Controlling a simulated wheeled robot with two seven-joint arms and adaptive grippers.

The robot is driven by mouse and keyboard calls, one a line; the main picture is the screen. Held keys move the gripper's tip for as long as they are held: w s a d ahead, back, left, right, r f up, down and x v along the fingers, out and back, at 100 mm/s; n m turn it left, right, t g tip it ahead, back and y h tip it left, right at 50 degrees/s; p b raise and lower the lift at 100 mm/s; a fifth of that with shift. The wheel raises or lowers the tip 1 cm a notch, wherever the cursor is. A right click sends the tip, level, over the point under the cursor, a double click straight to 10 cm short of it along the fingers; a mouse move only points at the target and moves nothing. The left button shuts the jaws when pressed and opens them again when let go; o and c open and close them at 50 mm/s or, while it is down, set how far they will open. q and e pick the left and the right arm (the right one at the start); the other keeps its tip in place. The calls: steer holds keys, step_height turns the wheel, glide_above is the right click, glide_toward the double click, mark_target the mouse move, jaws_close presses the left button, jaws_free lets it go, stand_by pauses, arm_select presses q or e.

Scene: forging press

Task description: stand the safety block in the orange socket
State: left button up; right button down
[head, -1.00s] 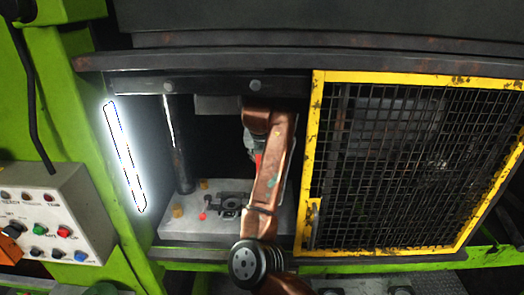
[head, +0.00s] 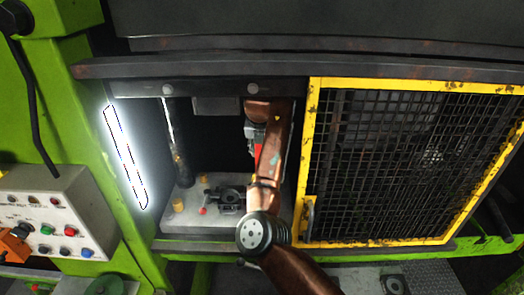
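My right arm reaches from the bottom of the head view up into the open bay of the press. Its grey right gripper (head: 254,133) is high in the bay, mostly hidden behind my copper arm link. A narrow red piece (head: 257,152) shows just below the gripper; it may be the safety block, but I cannot tell whether the fingers hold it. Small orange-yellow pieces stand on the pale bed plate (head: 185,225), one at the front left (head: 178,205) and one behind it (head: 203,179). I cannot tell whether either is the orange socket. My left gripper is not in view.
A dark fixture (head: 232,197) and a red knob (head: 202,211) sit on the plate. A yellow-framed mesh guard (head: 309,150) bounds the bay at right. A dark column (head: 176,140), bright light strip (head: 126,157) and control box (head: 55,215) are at left.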

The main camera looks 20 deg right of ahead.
steer(key=shift+w, duration=0.1)
steer(key=c, duration=1.7)
jaws_free()
steer(key=shift+f, duration=0.2)
steer(key=o, duration=0.4)
steer(key=shift+r, duration=0.1)
steer(key=shift+o, duration=0.2)
